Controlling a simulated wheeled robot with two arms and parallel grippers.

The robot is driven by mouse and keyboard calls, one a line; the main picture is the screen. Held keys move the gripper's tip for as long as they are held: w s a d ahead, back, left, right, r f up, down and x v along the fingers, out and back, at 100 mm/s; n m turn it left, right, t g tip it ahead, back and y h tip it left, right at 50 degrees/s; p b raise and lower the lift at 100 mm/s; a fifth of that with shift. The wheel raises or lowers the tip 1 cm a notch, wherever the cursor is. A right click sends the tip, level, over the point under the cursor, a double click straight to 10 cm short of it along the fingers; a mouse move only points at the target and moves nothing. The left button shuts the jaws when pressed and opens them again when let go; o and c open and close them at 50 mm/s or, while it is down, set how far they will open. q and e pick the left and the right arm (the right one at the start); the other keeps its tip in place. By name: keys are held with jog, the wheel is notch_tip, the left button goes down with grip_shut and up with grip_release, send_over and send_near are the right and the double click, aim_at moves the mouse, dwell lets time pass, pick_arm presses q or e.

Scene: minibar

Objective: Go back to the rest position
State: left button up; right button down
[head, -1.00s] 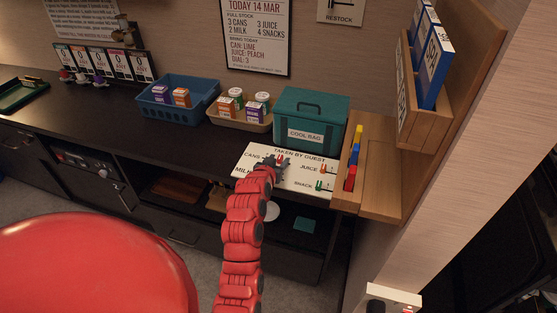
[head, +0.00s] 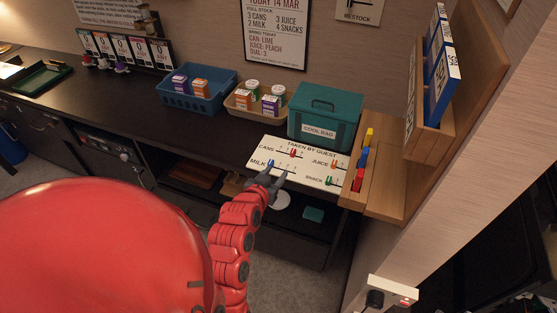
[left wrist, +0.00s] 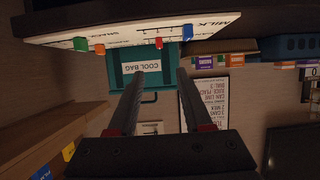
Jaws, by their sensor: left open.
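My left gripper (head: 272,182) is open and empty, just in front of the white "Taken by guest" board (head: 302,171) in the head view. The board lies on the dark counter with a red marker (head: 292,153) on Cans, a blue one (head: 270,164) on Milk, an orange one (head: 334,164) on Juice and a green one (head: 329,181) on Snack. In the left wrist view the open fingers (left wrist: 157,78) have nothing between them, and the board's edge (left wrist: 130,38) shows upside down beyond them. My right gripper is not in view.
A teal cool bag (head: 325,118) stands behind the board. A tan basket (head: 256,114) and blue basket (head: 197,94) hold cartons and cans to its left. A wooden shelf unit (head: 389,184) with colored blocks bounds the right. A low open shelf lies below the counter.

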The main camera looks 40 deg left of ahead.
pick_arm(q)
jog(key=shift+s+d+r, duration=0.1)
jog(key=shift+s+r, duration=0.05)
jog(key=shift+s, duration=0.2)
dwell(0.4)
